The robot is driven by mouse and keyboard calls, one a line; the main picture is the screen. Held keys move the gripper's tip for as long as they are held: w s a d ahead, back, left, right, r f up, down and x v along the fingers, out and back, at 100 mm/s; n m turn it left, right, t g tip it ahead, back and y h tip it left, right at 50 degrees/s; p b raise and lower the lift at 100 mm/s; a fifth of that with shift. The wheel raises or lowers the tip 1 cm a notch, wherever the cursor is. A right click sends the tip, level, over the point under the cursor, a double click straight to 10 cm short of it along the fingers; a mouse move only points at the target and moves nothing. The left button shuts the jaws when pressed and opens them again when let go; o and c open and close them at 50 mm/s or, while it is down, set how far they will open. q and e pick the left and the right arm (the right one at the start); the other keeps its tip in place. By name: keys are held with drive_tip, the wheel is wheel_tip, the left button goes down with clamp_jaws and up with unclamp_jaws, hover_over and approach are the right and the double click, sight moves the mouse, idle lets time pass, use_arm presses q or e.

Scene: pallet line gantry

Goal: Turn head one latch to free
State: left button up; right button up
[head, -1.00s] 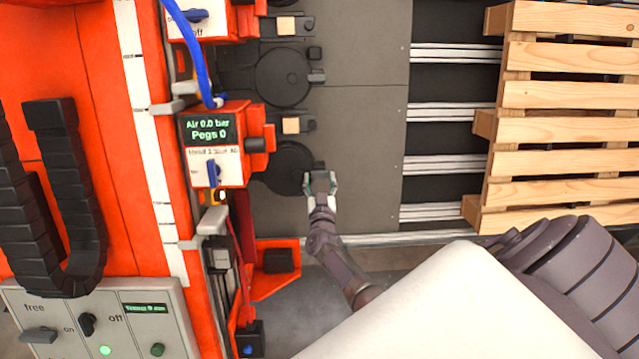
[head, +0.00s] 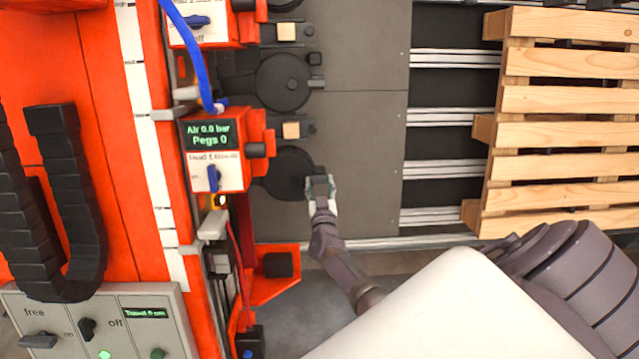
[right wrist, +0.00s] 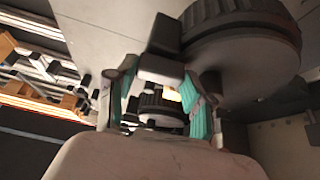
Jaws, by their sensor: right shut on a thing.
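The orange head unit (head: 259,130) at left of centre has a display reading Air 0.0 bar, Pegs 0. Its small label seems to begin with Head 1, above a blue lever (head: 214,178). A black disc (head: 287,174) sticks out to its right. My right gripper (head: 321,188) is shut on a small black block (head: 320,170) at the disc's right edge. In the right wrist view a dark block (right wrist: 160,69) lies at the teal finger pads, next to a ridged black wheel. Which part is the latch, I cannot tell. My left gripper is not in view.
A second head unit with a black disc (head: 284,82) sits above. A grey control panel (head: 60,310) with a lever marked free stands lower left. A black cable chain (head: 65,190) hangs at left. A wooden pallet (head: 560,100) lies at right. The grey plate (head: 365,130) between is clear.

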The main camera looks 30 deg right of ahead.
drive_tip(key=n+y+p, duration=0.1)
drive_tip(key=n, duration=0.1)
drive_tip(key=n+t+y+p, duration=0.1)
drive_tip(key=n+y, duration=0.1)
drive_tip(key=n, duration=0.1)
drive_tip(key=shift+s+d+r, duration=0.1)
drive_tip(key=shift+d, duration=0.05)
drive_tip(key=n+y+p, duration=0.1)
drive_tip(key=n, duration=0.2)
drive_tip(key=n+y, duration=0.1)
drive_tip(key=n, duration=0.2)
drive_tip(key=shift+d+g+y+p, duration=0.15)
drive_tip(key=shift+g+y+p, duration=0.15)
drive_tip(key=shift+y+p, duration=0.1)
drive_tip(key=n, duration=0.2)
drive_tip(key=n+g+y+p, duration=0.1)
drive_tip(key=n, duration=0.1)
drive_tip(key=n+y+p, duration=0.1)
drive_tip(key=n, duration=0.1)
drive_tip(key=shift+d+r, duration=0.15)
drive_tip(key=shift+r, duration=0.1)
drive_tip(key=shift+n+g+y+p, duration=0.5)
drive_tip(key=shift+n+g+p, duration=0.45)
drive_tip(key=shift+n, duration=0.75)
drive_tip(key=o, duration=0.9)
